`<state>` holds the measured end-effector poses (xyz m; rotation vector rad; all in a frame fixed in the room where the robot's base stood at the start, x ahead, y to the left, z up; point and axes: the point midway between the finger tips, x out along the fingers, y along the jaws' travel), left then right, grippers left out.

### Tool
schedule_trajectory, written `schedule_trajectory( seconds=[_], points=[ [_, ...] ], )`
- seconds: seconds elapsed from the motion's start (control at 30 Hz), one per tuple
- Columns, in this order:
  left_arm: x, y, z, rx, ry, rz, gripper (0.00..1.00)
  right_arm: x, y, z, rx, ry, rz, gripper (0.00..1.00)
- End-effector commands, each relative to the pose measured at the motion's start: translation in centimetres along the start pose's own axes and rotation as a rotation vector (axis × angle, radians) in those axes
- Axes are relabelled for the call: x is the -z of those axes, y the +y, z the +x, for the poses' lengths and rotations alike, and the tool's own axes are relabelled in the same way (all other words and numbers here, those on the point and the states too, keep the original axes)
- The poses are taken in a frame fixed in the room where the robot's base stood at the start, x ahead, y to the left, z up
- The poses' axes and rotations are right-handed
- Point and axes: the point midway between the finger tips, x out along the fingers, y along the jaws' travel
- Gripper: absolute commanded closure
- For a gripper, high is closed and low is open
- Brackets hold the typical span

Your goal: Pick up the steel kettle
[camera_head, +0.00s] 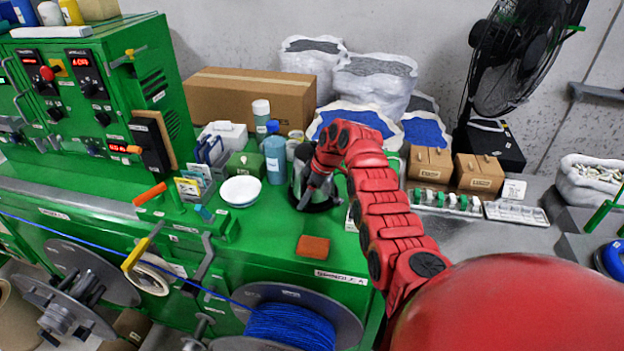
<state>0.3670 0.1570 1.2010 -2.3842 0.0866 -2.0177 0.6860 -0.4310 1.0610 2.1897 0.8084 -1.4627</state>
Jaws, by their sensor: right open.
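The steel kettle (324,203) looks dark and shiny and stands on the green bench top (262,222), to the right of a blue bottle. My red right arm reaches in from the lower right. Its gripper (308,193) is open, at the kettle's upper front. The gripper and wrist cover much of the kettle, so its handle and spout are hard to make out. I cannot tell whether the fingers touch it. My left gripper is not in view.
A white bowl (240,191), a blue bottle (275,158) and a green box (245,165) stand left of the kettle. A reddish-brown block (313,246) lies in front. Cardboard boxes (430,164) stand to the right. Bare bench lies between bowl and block.

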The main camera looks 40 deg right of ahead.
Motion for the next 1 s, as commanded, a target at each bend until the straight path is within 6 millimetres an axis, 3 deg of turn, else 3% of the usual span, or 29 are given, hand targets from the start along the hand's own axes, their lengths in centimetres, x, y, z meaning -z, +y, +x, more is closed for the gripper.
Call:
schedule_trajectory(
  seconds=[0.37, 0.73, 1.0],
  points=[
    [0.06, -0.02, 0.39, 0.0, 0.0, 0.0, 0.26, -0.08, -0.03, 0.9, -0.001, -0.001, 0.0, 0.35],
    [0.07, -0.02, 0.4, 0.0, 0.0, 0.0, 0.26, -0.07, -0.02, 0.87, -0.001, -0.001, 0.0, 1.0],
    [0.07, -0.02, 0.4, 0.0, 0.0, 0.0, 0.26, -0.03, 0.03, 0.81, -0.003, 0.0, 0.0, 1.0]
  ],
)
